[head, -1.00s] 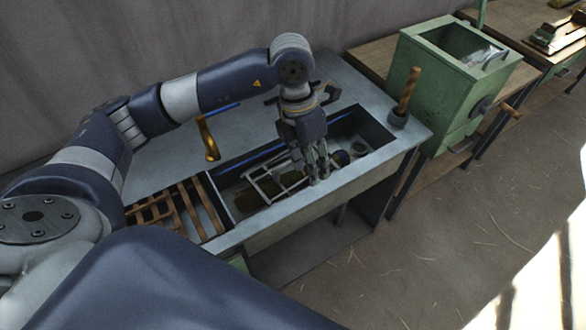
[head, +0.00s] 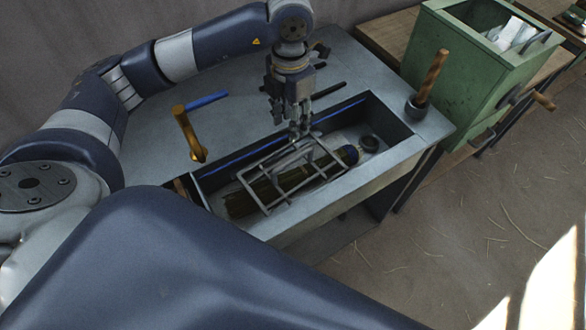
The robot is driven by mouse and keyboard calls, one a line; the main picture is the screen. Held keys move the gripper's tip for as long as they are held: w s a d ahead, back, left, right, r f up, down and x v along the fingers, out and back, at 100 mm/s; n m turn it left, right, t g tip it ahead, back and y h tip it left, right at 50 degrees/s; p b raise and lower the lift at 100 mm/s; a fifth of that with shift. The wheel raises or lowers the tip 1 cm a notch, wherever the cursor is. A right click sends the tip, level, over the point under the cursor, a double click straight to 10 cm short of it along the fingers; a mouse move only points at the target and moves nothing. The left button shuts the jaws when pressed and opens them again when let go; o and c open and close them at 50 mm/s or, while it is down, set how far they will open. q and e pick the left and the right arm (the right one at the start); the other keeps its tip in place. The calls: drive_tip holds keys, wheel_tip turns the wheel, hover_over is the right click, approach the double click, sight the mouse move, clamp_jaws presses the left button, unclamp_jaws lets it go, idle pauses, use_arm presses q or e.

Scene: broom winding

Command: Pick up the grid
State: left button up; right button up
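The grid (head: 268,181), a grey metal wire frame with a raised bar on top, is over the open trough of the workbench. Its near right corner overlaps the trough's front rim in the head view. My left gripper (head: 300,133) points down at the grid's top bar, with its fingers close together and appearing shut on it. The fingertips and bar partly merge in the picture. A broom (head: 240,204) with brown bristles and a blue band lies in the trough under the grid. My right gripper is out of view.
The grey workbench (head: 236,128) carries a brass-coloured handle (head: 189,135) at left and a wooden-handled tool (head: 430,80) at right. A green metal box (head: 455,65) stands to the right.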

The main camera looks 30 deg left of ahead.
use_arm(q)
drive_tip(key=f+b, duration=0.1)
drive_tip(key=f, duration=0.1)
drive_tip(key=f+b, duration=0.1)
drive_tip(key=f, duration=0.1)
drive_tip(key=shift+w+f+b, duration=0.2)
drive_tip(key=shift+f+b, duration=0.05)
drive_tip(key=shift+b, duration=0.05)
hover_over(293, 158)
drive_tip(key=f, duration=0.4)
drive_tip(key=shift+w+a+f+p, duration=0.2)
drive_tip(key=shift+a+f+p, duration=0.1)
drive_tip(key=shift+a+p, duration=0.05)
drive_tip(key=shift+d+f, duration=0.1)
drive_tip(key=shift+f, duration=0.45)
drive_tip(key=f, duration=0.1)
drive_tip(key=f+p, duration=0.1)
drive_tip(key=f, duration=0.2)
drive_tip(key=shift+s+d+f+p, duration=0.1)
drive_tip(key=shift+s+d+p, duration=0.05)
drive_tip(key=shift+d+p, duration=0.15)
drive_tip(key=shift+a+f, duration=0.1)
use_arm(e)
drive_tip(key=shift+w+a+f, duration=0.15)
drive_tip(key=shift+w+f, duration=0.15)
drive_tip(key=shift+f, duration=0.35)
use_arm(q)
drive_tip(key=shift+c, duration=0.5)
clamp_jaws()
